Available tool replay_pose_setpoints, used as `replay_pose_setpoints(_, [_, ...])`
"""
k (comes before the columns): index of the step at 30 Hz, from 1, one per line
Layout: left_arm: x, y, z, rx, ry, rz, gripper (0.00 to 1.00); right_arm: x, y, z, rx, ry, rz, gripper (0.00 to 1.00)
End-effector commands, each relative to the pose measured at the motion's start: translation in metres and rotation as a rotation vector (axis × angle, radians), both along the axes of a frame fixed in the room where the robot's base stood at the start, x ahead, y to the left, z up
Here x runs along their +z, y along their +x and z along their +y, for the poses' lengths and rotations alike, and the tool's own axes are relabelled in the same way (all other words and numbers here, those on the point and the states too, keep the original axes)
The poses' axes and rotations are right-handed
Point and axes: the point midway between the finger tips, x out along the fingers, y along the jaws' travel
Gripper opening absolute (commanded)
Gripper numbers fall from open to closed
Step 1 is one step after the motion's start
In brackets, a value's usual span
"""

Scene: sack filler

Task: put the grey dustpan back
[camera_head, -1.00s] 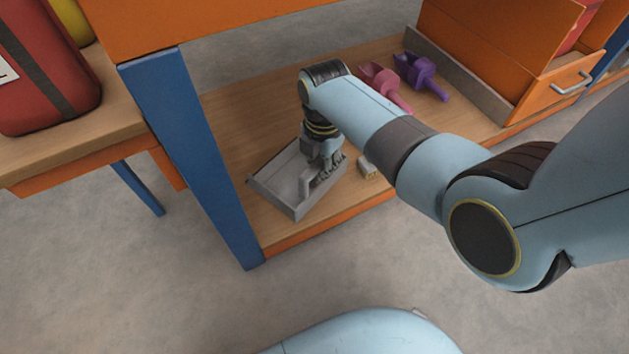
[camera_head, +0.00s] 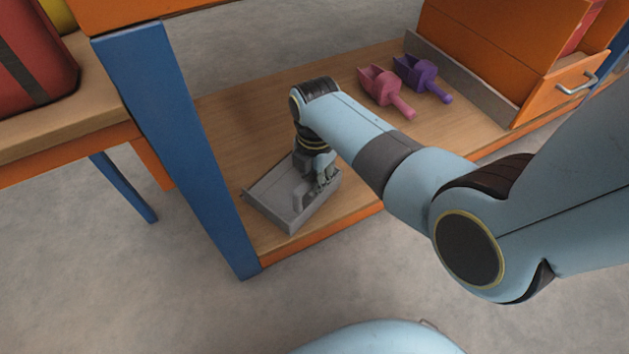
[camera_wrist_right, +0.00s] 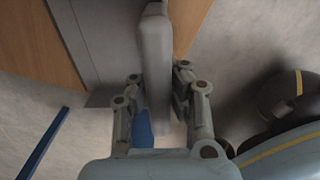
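The grey dustpan (camera_head: 275,214) is a shallow tray at the front left of the low wooden shelf, just right of the blue leg. Its upright handle (camera_wrist_right: 155,60) runs between the fingers of my right gripper (camera_head: 319,184) in the right wrist view. The fingers (camera_wrist_right: 157,86) are close against both sides of the handle, so the gripper looks shut on it. Part of the dustpan body (camera_wrist_right: 92,35) shows left of the handle there. Whether the dustpan rests on the shelf or is slightly raised is hard to tell. My left gripper is not in view.
A pink scoop (camera_head: 386,90) and a purple scoop (camera_head: 423,77) lie farther back on the shelf (camera_head: 240,120). An orange drawer unit (camera_head: 490,50) stands to their right. The blue leg (camera_head: 185,150) is close on the dustpan's left. Floor is open in front.

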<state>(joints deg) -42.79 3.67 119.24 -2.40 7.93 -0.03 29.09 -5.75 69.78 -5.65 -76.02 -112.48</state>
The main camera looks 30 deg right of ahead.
Motion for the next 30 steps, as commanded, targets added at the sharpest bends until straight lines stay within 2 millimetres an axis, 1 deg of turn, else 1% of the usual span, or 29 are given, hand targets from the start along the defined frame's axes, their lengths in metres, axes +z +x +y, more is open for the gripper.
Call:
replay_pose_setpoints(5, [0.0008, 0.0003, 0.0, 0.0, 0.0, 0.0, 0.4, 0.0013, 0.0009, 0.0002, 0.0, 0.0, -0.002, 0.0])
replay_pose_setpoints(11, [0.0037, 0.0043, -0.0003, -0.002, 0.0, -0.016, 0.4, -0.0023, 0.0006, 0.0001, 0.0, 0.0, -0.001, 0.0])
replay_pose_setpoints(12, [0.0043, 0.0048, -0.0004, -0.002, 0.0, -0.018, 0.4, -0.0021, 0.0003, 0.0, 0.0, 0.0, -0.001, 0.07])
replay_pose_setpoints(15, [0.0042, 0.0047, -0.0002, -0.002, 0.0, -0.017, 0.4, -0.002, 0.0002, 0.0, 0.0, 0.0, -0.001, 0.21])
replay_pose_setpoints(18, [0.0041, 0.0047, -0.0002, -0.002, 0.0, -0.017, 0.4, -0.0021, 0.0002, 0.0, 0.0, 0.0, -0.001, 0.31])
replay_pose_setpoints(26, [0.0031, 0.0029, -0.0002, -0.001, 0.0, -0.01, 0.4, -0.0014, 0.0001, 0.0, 0.0, 0.0, -0.001, 0.31])
replay_pose_setpoints(28, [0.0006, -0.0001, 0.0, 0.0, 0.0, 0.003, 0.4, 0.0012, 0.0004, 0.0, 0.0, 0.0, -0.001, 0.31])
replay_pose_setpoints(30, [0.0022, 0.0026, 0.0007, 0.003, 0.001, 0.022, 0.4, 0.0059, 0.0009, 0.0, 0.0, 0.0, -0.002, 0.31])
